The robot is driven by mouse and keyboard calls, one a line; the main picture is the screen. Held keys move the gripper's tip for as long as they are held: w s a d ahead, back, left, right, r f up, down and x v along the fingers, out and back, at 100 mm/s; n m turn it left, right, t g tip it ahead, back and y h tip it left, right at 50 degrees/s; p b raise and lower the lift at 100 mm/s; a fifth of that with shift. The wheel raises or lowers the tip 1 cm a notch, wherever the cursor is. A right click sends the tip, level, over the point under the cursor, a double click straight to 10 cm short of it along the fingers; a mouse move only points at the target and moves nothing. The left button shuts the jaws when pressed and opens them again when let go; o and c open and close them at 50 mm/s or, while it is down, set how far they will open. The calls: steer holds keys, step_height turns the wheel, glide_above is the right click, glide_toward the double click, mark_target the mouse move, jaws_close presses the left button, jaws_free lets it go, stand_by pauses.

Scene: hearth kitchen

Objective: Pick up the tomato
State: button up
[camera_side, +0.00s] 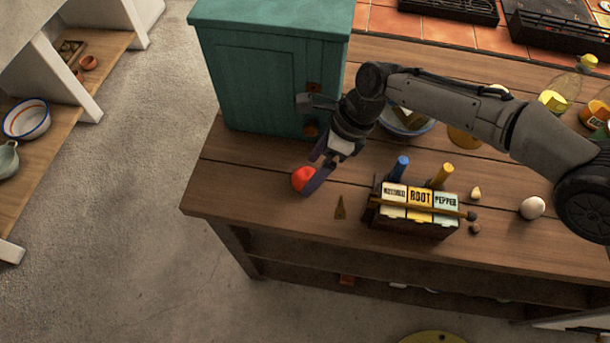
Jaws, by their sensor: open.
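The tomato (302,179), a small red round thing, is on the wooden table (235,185) near its left end, in front of the teal cabinet. My gripper (312,175) reaches down at the tomato with its fingers open. One finger shows in front of the tomato's right side and hides part of it. The other finger is above and behind it. I cannot tell whether either finger touches the tomato.
The teal cabinet (265,80) stands close behind my gripper. A box of labelled spice packets (415,215) with a stick across it stands to the right. A white egg (532,208) lies farther right. The table's left corner is clear.

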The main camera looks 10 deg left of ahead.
steer(key=shift+x, duration=0.95)
steer(key=c, duration=1.5)
steer(key=shift+o, duration=0.2)
steer(key=shift+r, duration=0.15)
